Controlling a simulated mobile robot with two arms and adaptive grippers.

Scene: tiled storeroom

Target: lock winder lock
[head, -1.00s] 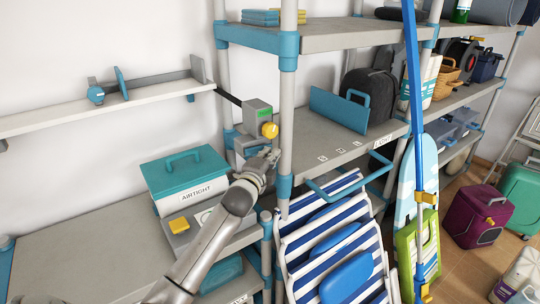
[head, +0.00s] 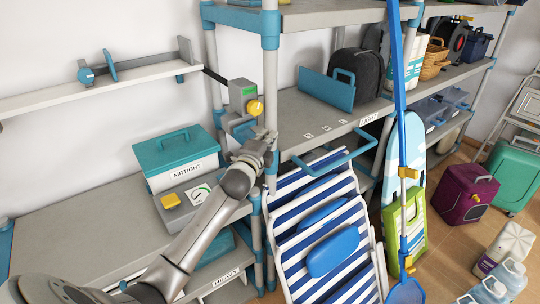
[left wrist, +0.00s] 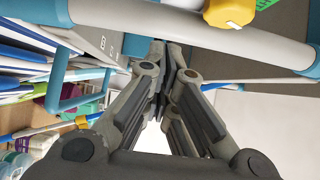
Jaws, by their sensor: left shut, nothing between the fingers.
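The winder lock is a grey box (head: 243,94) with a green label at its top and a round yellow knob (head: 256,107) on its front. It sits by the shelf post, at the end of a dark strap. The label's lettering is too small to read. My left gripper (head: 266,140) is just below the knob, apart from it, beside the post. Its fingers are closed and empty. In the left wrist view the closed fingertips (left wrist: 172,58) are near the post, and the yellow knob (left wrist: 230,12) shows beyond it at the top edge. My right gripper is not seen.
The grey shelf post (head: 271,85) with blue collars stands close to my gripper. A teal-lidded box (head: 178,150) and a scale with a yellow button (head: 171,201) lie left below. Striped folding chairs (head: 310,220) and a blue pole (head: 400,100) stand to the right.

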